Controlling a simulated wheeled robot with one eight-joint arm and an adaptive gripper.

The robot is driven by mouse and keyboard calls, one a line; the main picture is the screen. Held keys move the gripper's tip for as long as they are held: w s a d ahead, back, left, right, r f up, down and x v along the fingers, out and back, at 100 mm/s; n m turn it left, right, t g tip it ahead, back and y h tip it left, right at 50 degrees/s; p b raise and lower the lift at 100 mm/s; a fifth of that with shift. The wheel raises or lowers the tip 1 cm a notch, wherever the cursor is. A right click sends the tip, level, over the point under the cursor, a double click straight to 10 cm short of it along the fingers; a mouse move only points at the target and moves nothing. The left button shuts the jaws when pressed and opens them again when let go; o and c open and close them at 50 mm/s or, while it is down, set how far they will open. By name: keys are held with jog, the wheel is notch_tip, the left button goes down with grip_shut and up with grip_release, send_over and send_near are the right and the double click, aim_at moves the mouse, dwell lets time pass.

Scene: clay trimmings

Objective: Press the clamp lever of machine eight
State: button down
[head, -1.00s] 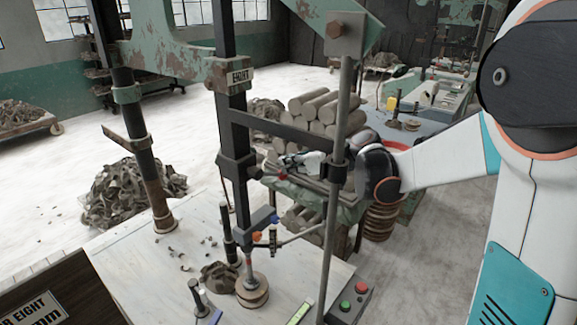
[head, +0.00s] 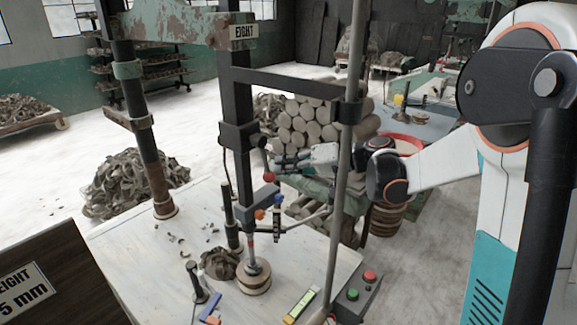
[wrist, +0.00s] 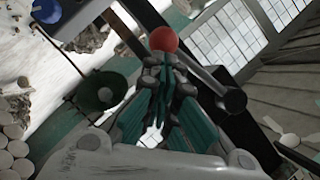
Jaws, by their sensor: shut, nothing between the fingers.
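Machine eight stands on a pale bench, its plate (head: 243,31) reading EIGHT. A red ball knob (head: 268,177) sits beside its black column. I cannot tell for sure that this is the clamp lever's knob. Orange (head: 259,214) and blue (head: 277,199) knobs show lower down. My gripper (head: 278,162) is shut and empty, pointing left just above the red ball. In the wrist view the red ball (wrist: 164,39) shows right at the tips of my shut gripper (wrist: 163,65); I cannot tell whether they touch. The lever's arm is mostly hidden.
A grey upright rod (head: 345,190) stands in front of my gripper in the head view. A control box (head: 357,293) with green and red buttons is at the bench's right edge. Stacked clay rolls (head: 305,125) lie behind. A dark sign board (head: 45,265) is at lower left.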

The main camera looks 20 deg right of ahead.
jog(key=shift+s+a+f+b, duration=0.4)
jog(key=shift+a+b, duration=0.05)
jog(key=shift+a, duration=0.15)
jog(key=shift+r, duration=0.1)
dwell(0.4)
